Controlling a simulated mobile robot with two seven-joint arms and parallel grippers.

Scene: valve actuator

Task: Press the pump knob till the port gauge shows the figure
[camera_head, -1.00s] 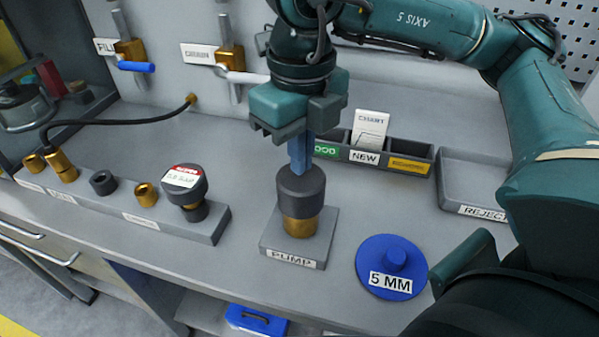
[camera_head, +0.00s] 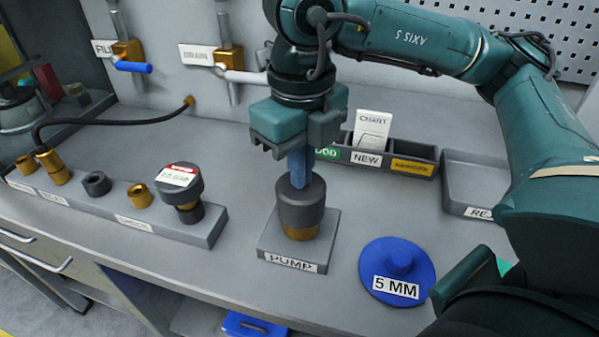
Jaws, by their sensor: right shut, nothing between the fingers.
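The pump (camera_head: 301,209) stands on a grey base labelled PUMP. It has a dark round knob on top of a brass body, and only a short band of brass shows below the knob. My right gripper (camera_head: 300,183) is above it, pointing down, with its blue fingers shut and their tips at the top of the knob. A dark round gauge (camera_head: 180,182) with a red and white label stands on the grey rail at left. Its figure is too small to read, and I cannot tell whether it is the port gauge. My left gripper is not in view.
A blue disc (camera_head: 398,270) marked 5 MM lies right of the pump. A divided tray (camera_head: 409,164) with a CHART card and a reject tray (camera_head: 472,170) stand behind. The grey rail (camera_head: 212,226) holds several fittings. Two valves (camera_head: 131,66) are on the back wall.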

